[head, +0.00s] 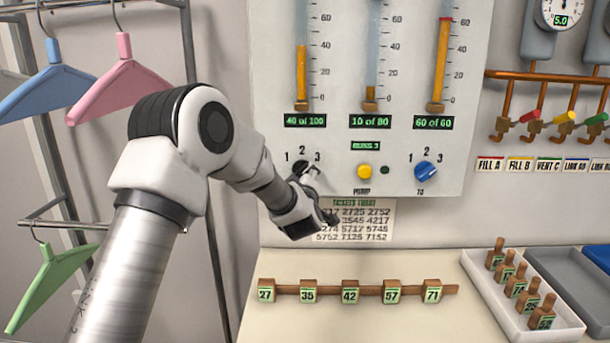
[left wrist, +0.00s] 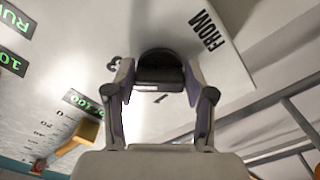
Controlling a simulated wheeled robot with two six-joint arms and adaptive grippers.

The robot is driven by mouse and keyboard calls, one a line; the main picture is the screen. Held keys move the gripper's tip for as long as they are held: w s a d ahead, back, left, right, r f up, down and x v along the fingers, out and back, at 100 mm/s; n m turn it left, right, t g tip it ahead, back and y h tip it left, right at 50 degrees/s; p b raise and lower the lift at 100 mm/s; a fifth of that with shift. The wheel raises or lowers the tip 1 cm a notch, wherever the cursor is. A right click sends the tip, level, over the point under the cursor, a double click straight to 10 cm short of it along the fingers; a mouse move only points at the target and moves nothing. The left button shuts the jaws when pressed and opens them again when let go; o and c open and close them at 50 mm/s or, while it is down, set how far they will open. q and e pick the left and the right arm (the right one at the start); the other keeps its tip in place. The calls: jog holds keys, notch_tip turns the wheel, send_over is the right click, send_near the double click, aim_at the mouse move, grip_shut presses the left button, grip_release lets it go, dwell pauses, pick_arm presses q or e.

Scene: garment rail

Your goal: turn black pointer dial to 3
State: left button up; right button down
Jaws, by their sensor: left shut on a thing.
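The black pointer dial (head: 297,168) is on the white panel, below the numbers 1, 2 and 3, partly hidden by my left gripper (head: 311,175). In the left wrist view the black dial (left wrist: 158,68) sits between the two fingers of my left gripper (left wrist: 160,84), which is shut on it. A printed 1 shows just below the dial there, with the FROM label at its upper right. I cannot tell surely where its pointer aims. My right gripper is not in view.
A blue dial (head: 427,171), a yellow button (head: 364,171) and three gauge tubes are on the same panel. Below are a rack of numbered tags (head: 327,290) and a white tray (head: 555,333). Hangers (head: 118,80) hang at the left.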

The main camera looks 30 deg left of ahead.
pick_arm(q)
jog(key=shift+r+m, duration=0.25)
jog(key=shift+m, duration=0.25)
jog(key=shift+a, duration=0.1)
jog(key=o, duration=1.2)
jog(key=shift+c, duration=0.2)
jog(key=shift+f, duration=0.15)
jog(key=v, duration=1.2)
